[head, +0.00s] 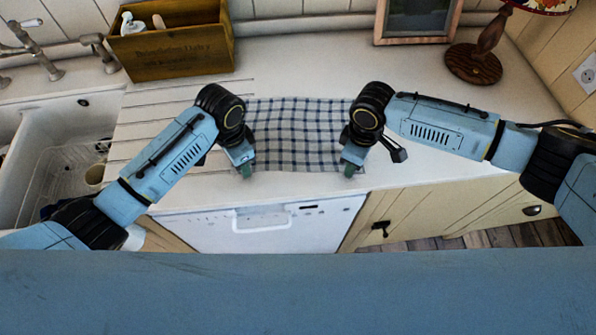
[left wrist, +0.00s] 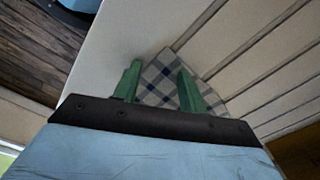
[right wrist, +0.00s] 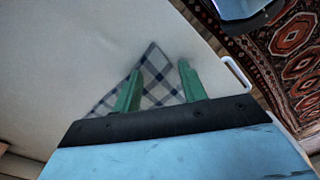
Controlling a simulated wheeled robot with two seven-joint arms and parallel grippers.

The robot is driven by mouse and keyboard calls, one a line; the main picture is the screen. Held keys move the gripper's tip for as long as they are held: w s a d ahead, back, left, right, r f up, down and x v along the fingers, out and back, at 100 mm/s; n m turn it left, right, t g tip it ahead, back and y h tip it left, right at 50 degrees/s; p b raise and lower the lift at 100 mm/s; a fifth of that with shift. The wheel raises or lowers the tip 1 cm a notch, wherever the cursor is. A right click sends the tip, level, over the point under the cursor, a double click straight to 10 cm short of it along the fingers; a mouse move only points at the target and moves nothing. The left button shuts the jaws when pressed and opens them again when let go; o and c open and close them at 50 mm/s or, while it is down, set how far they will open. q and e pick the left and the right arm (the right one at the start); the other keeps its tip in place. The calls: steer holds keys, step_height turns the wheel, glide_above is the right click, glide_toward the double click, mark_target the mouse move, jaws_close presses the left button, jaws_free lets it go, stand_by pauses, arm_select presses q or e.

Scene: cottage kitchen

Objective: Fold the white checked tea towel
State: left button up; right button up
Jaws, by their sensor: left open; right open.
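The white and dark blue checked tea towel (head: 297,130) lies spread out on the worktop, flat apart from slight waves. My left gripper (head: 245,171) is at its near left corner, and my right gripper (head: 349,170) is at its near right corner. In the left wrist view a towel corner (left wrist: 160,84) shows between the open green fingers (left wrist: 157,82). In the right wrist view another corner (right wrist: 153,76) shows between the open green fingers (right wrist: 157,84). I cannot tell whether the fingers touch the cloth. My wrists cover parts of the towel's left and right sides.
A sink (head: 50,140) is at the left, with a tap (head: 40,50) behind it. A wooden box (head: 175,45) stands at the back left. A picture frame (head: 417,20) and a lamp (head: 474,62) stand at the back right. The worktop (head: 310,70) behind the towel is clear.

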arm_select(q)
steer(key=shift+f, duration=0.1)
steer(key=shift+c, duration=0.4)
arm_select(e)
steer(key=shift+f, duration=0.15)
steer(key=shift+c, duration=0.4)
arm_select(q)
jaws_close()
arm_select(e)
jaws_close()
